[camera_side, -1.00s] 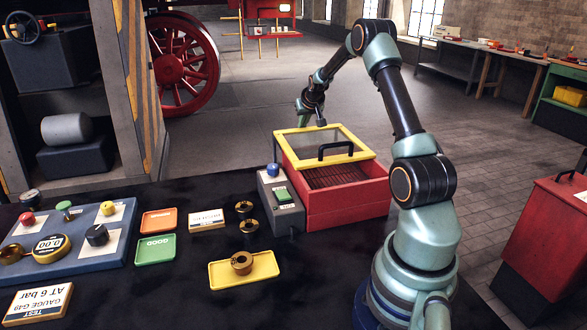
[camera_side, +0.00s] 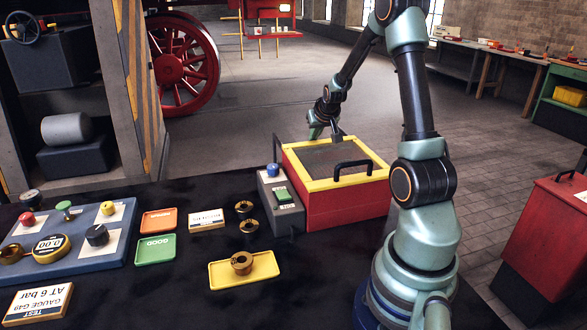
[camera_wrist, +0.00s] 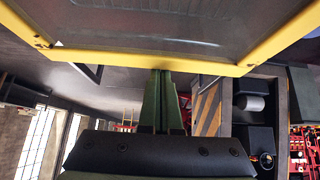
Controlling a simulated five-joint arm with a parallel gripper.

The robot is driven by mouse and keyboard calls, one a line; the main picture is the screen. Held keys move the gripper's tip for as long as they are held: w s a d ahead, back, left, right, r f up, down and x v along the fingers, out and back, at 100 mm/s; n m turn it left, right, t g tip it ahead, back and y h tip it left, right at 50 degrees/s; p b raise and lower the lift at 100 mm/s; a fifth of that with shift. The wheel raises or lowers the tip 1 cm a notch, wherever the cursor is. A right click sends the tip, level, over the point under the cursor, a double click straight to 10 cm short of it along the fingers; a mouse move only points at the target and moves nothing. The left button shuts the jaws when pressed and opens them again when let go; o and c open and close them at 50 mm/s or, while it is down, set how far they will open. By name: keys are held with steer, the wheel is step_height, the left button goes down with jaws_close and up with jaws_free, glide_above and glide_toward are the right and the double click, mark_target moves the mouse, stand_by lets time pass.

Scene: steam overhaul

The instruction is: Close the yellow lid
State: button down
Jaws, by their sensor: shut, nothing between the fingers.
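The yellow lid (camera_side: 322,185) is a yellow frame around a grey see-through panel with a black handle (camera_side: 352,166). It lies over the red box (camera_side: 345,205) and covers its top in the side view, with no clear gap at the front. My gripper (camera_side: 316,134) is at the lid's back edge, fingers pointing down. In the wrist view the shut, empty fingers (camera_wrist: 162,75) meet the lid's yellow edge (camera_wrist: 205,65); I cannot tell whether they press on it.
A grey control block (camera_side: 285,215) with a blue knob and green button stands against the box's left side. A yellow tray (camera_side: 225,280) with a brass ring lies in front. A blue gauge panel (camera_side: 80,255) is at left. A red cabinet (camera_side: 555,220) stands at right.

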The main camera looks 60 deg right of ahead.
steer(key=shift+s+a+f, duration=0.2)
steer(key=shift+f, duration=0.1)
steer(key=shift+d, duration=0.1)
steer(key=shift+w+d, duration=0.15)
steer(key=shift+w, duration=0.1)
step_height(320, 180, up, 8)
steer(key=s+a, duration=0.2)
steer(key=w+a+r+n+y, duration=0.1)
steer(key=a+r+n, duration=0.1)
steer(key=a, duration=0.7)
steer(key=w+a+r+n+y, duration=0.2)
steer(key=a+r, duration=0.1)
steer(key=a, duration=0.5)
steer(key=s+a+n+y, duration=0.1)
steer(key=s+a, duration=0.3)
steer(key=a, duration=0.5)
steer(key=s+a+n+y, duration=0.1)
steer(key=s+a+n, duration=0.3)
steer(key=a, duration=0.6)
steer(key=shift+s+y, duration=0.2)
steer(key=shift+y, duration=0.2)
steer(key=shift+a+f, duration=0.1)
